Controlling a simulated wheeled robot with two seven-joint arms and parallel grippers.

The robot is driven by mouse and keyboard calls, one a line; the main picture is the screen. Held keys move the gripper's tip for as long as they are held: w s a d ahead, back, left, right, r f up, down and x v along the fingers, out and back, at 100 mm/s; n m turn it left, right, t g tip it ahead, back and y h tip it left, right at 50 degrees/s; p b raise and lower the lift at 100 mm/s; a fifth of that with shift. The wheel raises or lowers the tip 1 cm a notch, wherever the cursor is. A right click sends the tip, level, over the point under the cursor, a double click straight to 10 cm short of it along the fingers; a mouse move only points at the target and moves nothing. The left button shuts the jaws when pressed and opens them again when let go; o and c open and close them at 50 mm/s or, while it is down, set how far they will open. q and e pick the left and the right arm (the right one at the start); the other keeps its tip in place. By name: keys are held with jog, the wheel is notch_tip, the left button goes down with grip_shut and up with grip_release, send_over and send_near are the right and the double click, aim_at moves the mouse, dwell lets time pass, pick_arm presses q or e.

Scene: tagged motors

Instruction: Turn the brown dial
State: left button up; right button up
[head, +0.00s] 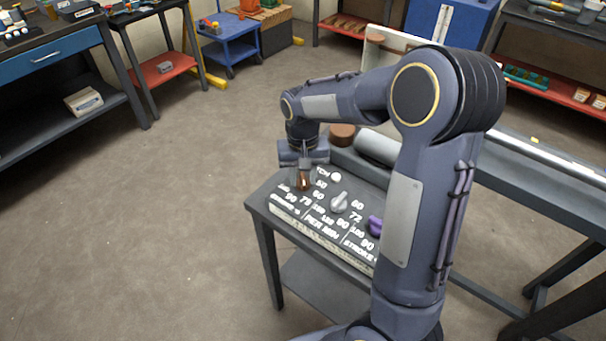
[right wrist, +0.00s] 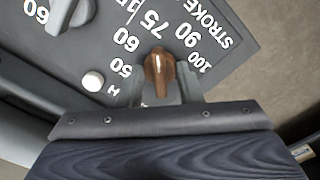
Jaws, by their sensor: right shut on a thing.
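The brown dial (head: 304,181) sits at the left side of a dark panel (head: 283,205) with white numbers, on a small table. In the right wrist view the brown dial (right wrist: 159,72) is a pointed knob standing between the fingers. My right gripper (head: 304,176) reaches down over it from above and is shut on it; the right gripper (right wrist: 160,90) also shows at the lower middle of the wrist view. The fingers hide part of the dial's sides. My left gripper is not in view.
A grey dial (head: 339,203) and a purple dial (head: 375,226) stand to the right on the same panel. A white button (right wrist: 93,81) is close to the gripper. A grey cylinder (head: 377,148) lies behind the panel. The floor left of the table is clear.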

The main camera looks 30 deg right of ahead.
aim_at(303, 177)
jog(key=o, duration=1)
jog(key=shift+c, duration=0.2)
notch_tip(303, 177, up, 7)
jog(key=shift+r, duration=0.45)
